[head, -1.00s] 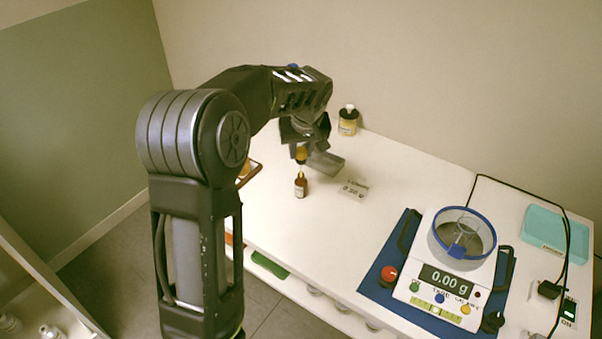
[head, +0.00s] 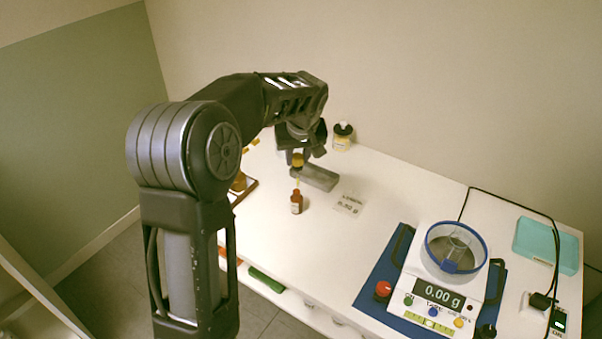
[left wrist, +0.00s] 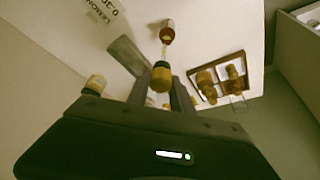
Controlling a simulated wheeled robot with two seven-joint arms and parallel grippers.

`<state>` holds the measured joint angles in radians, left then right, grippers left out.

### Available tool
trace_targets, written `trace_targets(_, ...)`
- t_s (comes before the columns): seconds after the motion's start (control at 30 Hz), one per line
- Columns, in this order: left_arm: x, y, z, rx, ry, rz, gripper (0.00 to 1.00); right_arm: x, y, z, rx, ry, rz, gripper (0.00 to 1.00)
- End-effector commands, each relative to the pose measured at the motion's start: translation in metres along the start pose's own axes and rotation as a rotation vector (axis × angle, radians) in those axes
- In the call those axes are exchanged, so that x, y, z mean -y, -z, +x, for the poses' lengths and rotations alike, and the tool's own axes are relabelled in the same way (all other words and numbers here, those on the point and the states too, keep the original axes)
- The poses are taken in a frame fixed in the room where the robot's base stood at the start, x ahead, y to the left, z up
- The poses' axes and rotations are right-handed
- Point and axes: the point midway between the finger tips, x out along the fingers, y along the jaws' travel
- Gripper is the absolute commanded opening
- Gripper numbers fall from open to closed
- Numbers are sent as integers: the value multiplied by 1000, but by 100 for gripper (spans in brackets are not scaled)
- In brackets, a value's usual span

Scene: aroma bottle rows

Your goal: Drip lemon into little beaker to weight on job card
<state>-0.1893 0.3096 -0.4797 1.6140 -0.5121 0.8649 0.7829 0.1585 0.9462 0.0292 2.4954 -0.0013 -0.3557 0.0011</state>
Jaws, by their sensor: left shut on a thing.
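My left gripper (head: 298,150) is shut on an amber dropper cap (head: 297,160), which also shows between the fingers in the left wrist view (left wrist: 160,78). Its thin pipette hangs down towards an open brown bottle (head: 296,203), also in the left wrist view (left wrist: 167,33). I cannot tell whether the tip is still inside the neck. The job card (head: 348,203) appears to read lemon, 0.30 g. The balance (head: 424,290) reads 0.00 g. A clear little beaker (head: 455,250) stands on it inside a blue-rimmed ring. My right gripper is not in view.
A yellow-labelled bottle (head: 343,137) with a dark cap stands at the back. A wooden tray (left wrist: 193,80) holds amber bottles. A teal tray (head: 545,246) and a black cable lie right. The table between card and balance is clear.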

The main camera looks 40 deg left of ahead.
Motion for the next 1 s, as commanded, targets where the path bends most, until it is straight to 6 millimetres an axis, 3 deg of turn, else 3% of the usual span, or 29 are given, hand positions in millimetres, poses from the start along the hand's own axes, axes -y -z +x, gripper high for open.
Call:
trace_targets(0.17,-30,-30,1,7,-53,128,17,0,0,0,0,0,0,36)
trace_targets(0.4,-92,-119,-1,10,-190,465,17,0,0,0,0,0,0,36)
trace_targets(0.6,-123,-184,-8,3,-286,692,17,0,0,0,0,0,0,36)
trace_targets(0.73,-129,-200,-10,-2,-311,748,17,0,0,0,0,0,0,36)
trace_targets(1.0,-129,-201,-10,-2,-312,751,17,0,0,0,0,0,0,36)
